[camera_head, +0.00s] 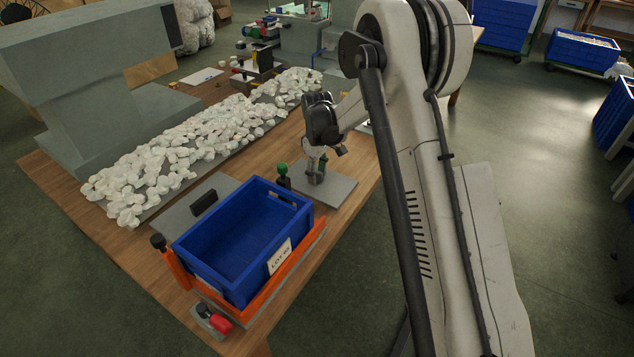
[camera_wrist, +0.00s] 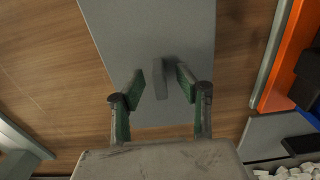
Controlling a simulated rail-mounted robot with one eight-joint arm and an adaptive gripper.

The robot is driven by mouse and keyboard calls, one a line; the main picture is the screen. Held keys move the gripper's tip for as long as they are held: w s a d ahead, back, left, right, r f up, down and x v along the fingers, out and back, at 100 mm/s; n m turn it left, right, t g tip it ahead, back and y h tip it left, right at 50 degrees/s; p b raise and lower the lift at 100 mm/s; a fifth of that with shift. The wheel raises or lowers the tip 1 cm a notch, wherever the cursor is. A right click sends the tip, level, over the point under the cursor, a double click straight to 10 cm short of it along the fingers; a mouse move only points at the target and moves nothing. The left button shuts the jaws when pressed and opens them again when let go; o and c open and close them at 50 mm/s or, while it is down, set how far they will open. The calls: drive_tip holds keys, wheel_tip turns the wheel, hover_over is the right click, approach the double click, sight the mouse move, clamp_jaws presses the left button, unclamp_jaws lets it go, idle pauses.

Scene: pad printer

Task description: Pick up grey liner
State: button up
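A small grey upright piece, which I take to be the grey liner (camera_wrist: 160,80), stands on a flat grey plate (camera_wrist: 130,30) in the wrist view. My gripper (camera_wrist: 158,85) is open, with one green-padded finger on each side of the piece. Gaps show between the pads and the piece, so it is not gripped. In the head view my gripper (camera_head: 316,170) points down over the grey plate (camera_head: 340,190) near the table's right edge. There the piece is mostly hidden by the fingers and hard to make out.
A blue crate (camera_head: 238,295) labelled "LOT 02" stands in an orange-edged holder (camera_head: 288,275) left of and nearer than the plate. Many white pieces (camera_head: 200,145) lie in a long heap behind. Bare wooden table surrounds the plate.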

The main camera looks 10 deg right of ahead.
clamp_jaws()
